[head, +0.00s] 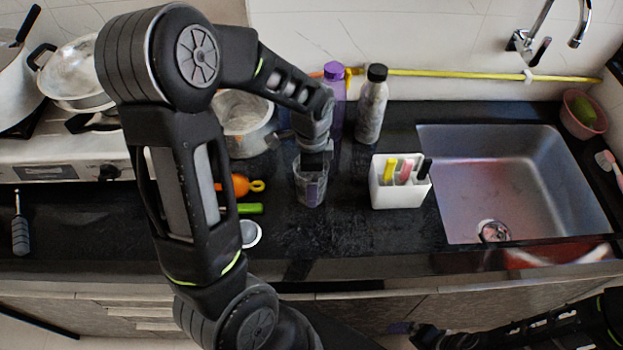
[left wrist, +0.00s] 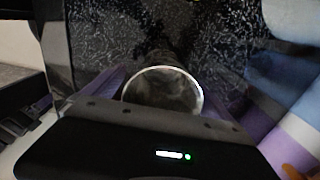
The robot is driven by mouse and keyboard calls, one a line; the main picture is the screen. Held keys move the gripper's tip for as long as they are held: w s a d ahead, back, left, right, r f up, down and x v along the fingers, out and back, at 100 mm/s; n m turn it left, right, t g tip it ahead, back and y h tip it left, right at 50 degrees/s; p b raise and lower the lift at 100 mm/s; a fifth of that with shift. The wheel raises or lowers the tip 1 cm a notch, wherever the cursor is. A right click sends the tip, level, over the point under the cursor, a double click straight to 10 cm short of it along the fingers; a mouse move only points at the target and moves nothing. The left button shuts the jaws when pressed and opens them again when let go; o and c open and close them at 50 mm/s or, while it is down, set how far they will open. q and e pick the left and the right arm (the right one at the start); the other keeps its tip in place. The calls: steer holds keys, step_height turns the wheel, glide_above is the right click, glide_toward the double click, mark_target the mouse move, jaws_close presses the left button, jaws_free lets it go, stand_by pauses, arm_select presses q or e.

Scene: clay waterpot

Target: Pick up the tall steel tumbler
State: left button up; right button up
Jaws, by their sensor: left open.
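The tall steel tumbler (head: 302,184) stands on the black counter, left of the white holder. My left gripper (head: 313,190) points down at it from above, with a purple finger overlapping the tumbler. In the left wrist view the tumbler's bright round rim (left wrist: 163,88) lies between the two purple fingers of my open left gripper (left wrist: 170,95). Its lower part is hidden there, and I cannot tell whether either finger touches it. My right gripper (head: 420,335) is at the bottom, low in front of the cabinets; its jaws are too unclear to read.
A white holder (head: 398,190) with utensils stands to the right, before the sink (head: 510,180). A purple-capped bottle (head: 334,100) and a black-capped bottle (head: 371,105) stand behind. A steel pot (head: 243,125) and orange item (head: 238,185) are left. The front counter is mostly clear.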

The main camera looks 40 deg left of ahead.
arm_select(q)
steer(key=shift+c, duration=0.4)
steer(key=c, duration=1.4)
steer(key=shift+r, duration=0.15)
step_height(320, 180, up, 10)
steer(key=b, duration=0.1)
stand_by(0.4)
